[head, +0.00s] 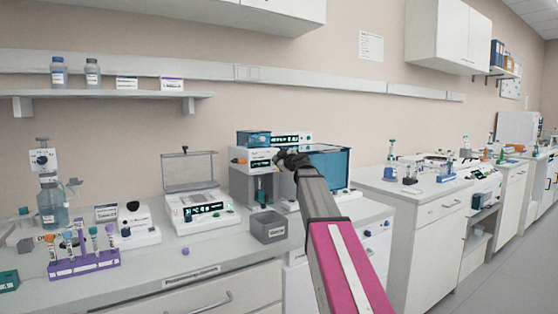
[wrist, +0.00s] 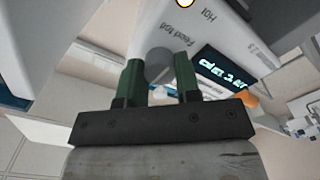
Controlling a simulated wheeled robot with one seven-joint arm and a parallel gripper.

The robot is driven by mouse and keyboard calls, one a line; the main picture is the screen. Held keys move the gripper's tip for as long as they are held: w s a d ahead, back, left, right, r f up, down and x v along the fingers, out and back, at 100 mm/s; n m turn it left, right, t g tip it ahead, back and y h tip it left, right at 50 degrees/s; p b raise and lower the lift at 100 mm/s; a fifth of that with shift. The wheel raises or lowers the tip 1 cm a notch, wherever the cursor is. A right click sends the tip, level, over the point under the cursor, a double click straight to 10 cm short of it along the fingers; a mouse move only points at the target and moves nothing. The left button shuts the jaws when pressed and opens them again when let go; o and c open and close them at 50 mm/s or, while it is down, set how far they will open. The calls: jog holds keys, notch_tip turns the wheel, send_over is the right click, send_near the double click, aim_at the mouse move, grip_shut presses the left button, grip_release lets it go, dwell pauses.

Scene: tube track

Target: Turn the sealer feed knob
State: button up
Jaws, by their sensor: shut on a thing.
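The feed knob (wrist: 159,62) is a round grey knob on the front of the white sealer (wrist: 226,40), beside a label that seems to read "Feed spd". My gripper (wrist: 160,72) has its two green fingers on either side of the knob and is shut on it. In the head view the sealer (head: 241,185) stands on the bench toward the back, and my gripper (head: 287,160) is at its front. The arm and gripper hide the knob there. A lit display (wrist: 221,72) is next to the knob.
A grey open bin (head: 268,227) stands on the bench in front of the sealer. A balance with a raised clear cover (head: 205,210) is to its left. A purple tube rack (head: 84,264) is at the far left. An orange part (wrist: 252,101) shows near the display.

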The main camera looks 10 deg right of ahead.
jog(key=shift+m, duration=8.6)
jog(key=o, duration=0.9)
jog(key=shift+s, duration=0.1)
jog(key=shift+v, duration=5.35)
